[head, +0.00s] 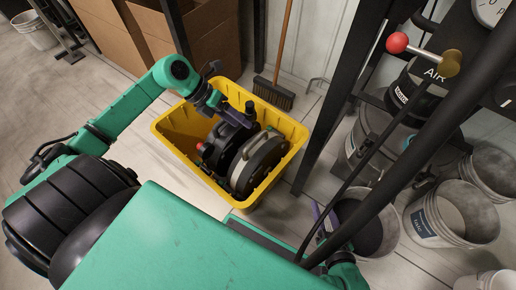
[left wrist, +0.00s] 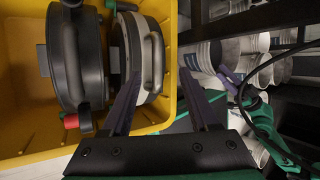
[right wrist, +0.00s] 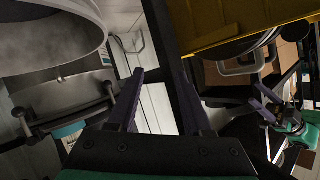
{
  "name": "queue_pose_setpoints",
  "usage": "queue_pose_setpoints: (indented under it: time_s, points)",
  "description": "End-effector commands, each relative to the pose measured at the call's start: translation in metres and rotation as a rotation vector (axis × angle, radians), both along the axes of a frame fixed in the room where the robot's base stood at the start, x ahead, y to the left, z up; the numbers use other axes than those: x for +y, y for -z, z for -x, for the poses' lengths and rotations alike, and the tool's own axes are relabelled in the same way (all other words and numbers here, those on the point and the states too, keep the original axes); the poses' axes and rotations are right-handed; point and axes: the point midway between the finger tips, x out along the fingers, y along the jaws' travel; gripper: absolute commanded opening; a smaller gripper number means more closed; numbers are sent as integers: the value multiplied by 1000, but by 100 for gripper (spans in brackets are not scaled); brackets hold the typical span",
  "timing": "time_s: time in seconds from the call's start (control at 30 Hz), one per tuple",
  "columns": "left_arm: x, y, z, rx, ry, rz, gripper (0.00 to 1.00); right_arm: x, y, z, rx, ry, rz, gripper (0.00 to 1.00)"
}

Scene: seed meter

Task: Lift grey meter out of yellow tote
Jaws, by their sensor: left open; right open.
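The yellow tote (head: 175,148) stands on the floor and holds two round meters side by side. The grey meter (head: 262,165), with a pale ring and a handle, is on the right; it also shows in the left wrist view (left wrist: 132,50). The black meter (head: 222,148), with a red knob, is beside it on the left. My left gripper (head: 232,106) is open and empty above the tote's far part, near the meters' tops. In the left wrist view one finger overlaps the grey meter; contact cannot be told. My right gripper (head: 323,216) is open and empty, outside the tote to the right.
White buckets (head: 452,212) stand at the right, one close to my right gripper. A dark slanted post (head: 340,95) rises right of the tote. Cardboard boxes (head: 205,40) and a broom (head: 274,92) are behind it. Floor left of the tote is clear.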

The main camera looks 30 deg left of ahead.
Motion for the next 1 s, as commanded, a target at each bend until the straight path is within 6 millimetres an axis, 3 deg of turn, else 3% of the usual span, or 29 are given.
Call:
queue_pose_setpoints:
  time_s: [0.03,0.3,0.7,0.83,1.0]
  points:
    - [-7,14,-4,-3,0,4,61,0,11,0,-6,5,-5,50]
    - [-24,47,-12,-2,-2,6,61,0,32,-2,-35,25,-22,50]
    - [-35,67,-18,0,-2,5,61,-5,-58,-76,-346,77,-70,50]
    - [-38,71,-19,-1,-2,5,61,-6,-83,-89,-422,88,-81,50]
    - [-39,72,-20,-1,-2,4,61,-7,-93,-94,-451,92,-87,50]
